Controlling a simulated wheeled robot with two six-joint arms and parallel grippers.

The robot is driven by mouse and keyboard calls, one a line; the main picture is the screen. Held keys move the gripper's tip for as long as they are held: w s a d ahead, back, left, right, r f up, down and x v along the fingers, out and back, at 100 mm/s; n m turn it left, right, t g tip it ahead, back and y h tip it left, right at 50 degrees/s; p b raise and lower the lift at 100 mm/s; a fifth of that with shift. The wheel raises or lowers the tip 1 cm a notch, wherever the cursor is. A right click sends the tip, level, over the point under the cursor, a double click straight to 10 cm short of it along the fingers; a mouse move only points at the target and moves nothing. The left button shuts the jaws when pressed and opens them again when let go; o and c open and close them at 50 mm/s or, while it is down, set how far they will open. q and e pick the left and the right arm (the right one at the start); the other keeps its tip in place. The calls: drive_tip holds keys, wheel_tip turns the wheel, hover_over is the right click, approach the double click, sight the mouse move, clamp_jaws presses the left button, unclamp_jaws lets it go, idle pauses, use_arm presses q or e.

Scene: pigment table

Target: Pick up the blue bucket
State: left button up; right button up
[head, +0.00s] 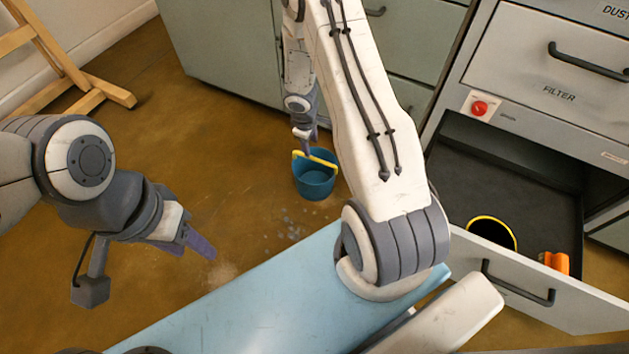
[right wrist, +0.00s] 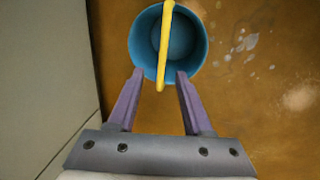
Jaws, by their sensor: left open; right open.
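The blue bucket (head: 315,179) stands upright on the brown floor in front of the grey-green cabinet, with a yellow handle (head: 316,159) lying across its top. It also shows in the right wrist view (right wrist: 198,52), where the handle runs between my fingers' line. My right gripper (right wrist: 158,75) is open, its two purple fingers pointing at the bucket's near rim with nothing between them but the handle's end. In the head view my right gripper (head: 309,142) is just above the bucket. My left gripper (head: 205,246) hangs over the floor at left, away from the bucket.
A pulled-out drawer (head: 510,180) at right holds a dark round container with a yellow rim (head: 492,218) and an orange object (head: 556,262). A wooden easel leg (head: 60,60) stands at upper left. A light blue surface (head: 250,300) crosses the foreground. Pale spots mark the floor.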

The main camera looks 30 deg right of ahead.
sight(313, 158)
drive_tip(key=f, duration=0.1)
drive_tip(key=f+b, duration=0.1)
drive_tip(key=f, duration=0.1)
drive_tip(key=f+b, duration=0.1)
drive_tip(key=shift+w+d+f, duration=0.2)
drive_tip(key=shift+d, duration=0.1)
drive_tip(key=f+b, duration=0.2)
drive_tip(key=f, duration=0.1)
drive_tip(key=f+b, duration=0.1)
drive_tip(key=b, duration=0.1)
drive_tip(key=shift+d+f, duration=0.35)
drive_tip(key=shift+f, duration=0.05)
drive_tip(key=shift+c, duration=0.3)
clamp_jaws()
drive_tip(key=shift+r, duration=0.1)
